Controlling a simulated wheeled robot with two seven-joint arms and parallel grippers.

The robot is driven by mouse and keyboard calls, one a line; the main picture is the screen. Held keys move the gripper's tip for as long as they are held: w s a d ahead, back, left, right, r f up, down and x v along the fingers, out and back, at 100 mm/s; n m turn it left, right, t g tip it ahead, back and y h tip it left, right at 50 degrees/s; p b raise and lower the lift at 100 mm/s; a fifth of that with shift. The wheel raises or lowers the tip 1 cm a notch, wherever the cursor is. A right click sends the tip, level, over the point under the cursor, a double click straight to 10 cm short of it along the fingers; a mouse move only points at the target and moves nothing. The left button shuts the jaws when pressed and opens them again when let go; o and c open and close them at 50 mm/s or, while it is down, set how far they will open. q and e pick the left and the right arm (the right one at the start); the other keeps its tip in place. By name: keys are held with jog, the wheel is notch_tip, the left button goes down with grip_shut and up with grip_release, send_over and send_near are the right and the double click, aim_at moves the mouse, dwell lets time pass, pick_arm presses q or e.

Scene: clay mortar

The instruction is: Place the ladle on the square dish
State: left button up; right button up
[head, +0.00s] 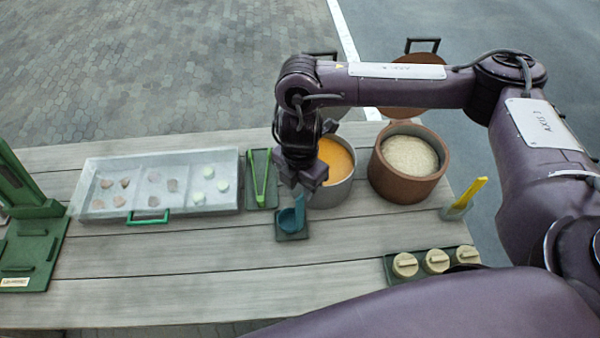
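The teal ladle (291,218) hangs upright below my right gripper (300,188), its handle running up between the fingers. The gripper looks shut on the handle, though the fingertips are small and dark. The ladle's bowl is at the small dark teal square dish (291,237), overlapping it in the head view; I cannot tell whether they touch. My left gripper is not in view.
A pot of orange contents (337,160) stands just behind the gripper. A brown pot of grain (408,158) is to its right. Green tongs (260,180) and a clear tray (155,184) lie left. The front middle table is clear.

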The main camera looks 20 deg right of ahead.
jog(key=shift+r, duration=1.9)
